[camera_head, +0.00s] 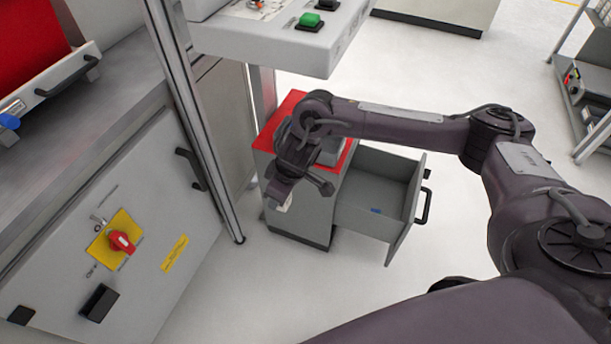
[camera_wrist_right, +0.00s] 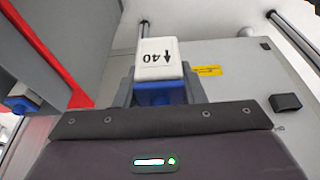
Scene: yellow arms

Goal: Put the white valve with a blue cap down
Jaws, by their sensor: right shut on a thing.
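The white valve with a blue cap (camera_wrist_right: 159,58) is between the fingers of my right gripper (camera_wrist_right: 160,93) in the right wrist view. In the head view my right gripper (camera_head: 284,191) hangs in front of the red-topped cabinet, above the floor. A small pale part of the valve (camera_head: 283,204) shows below it; the rest is hidden. My left gripper is not in view.
The grey cabinet (camera_head: 298,229) has an open drawer (camera_head: 399,215) on its right, with a small blue thing inside (camera_head: 376,211). A metal post (camera_head: 205,130) and a machine panel with a red switch (camera_head: 121,241) stand at left. Some floor is clear between.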

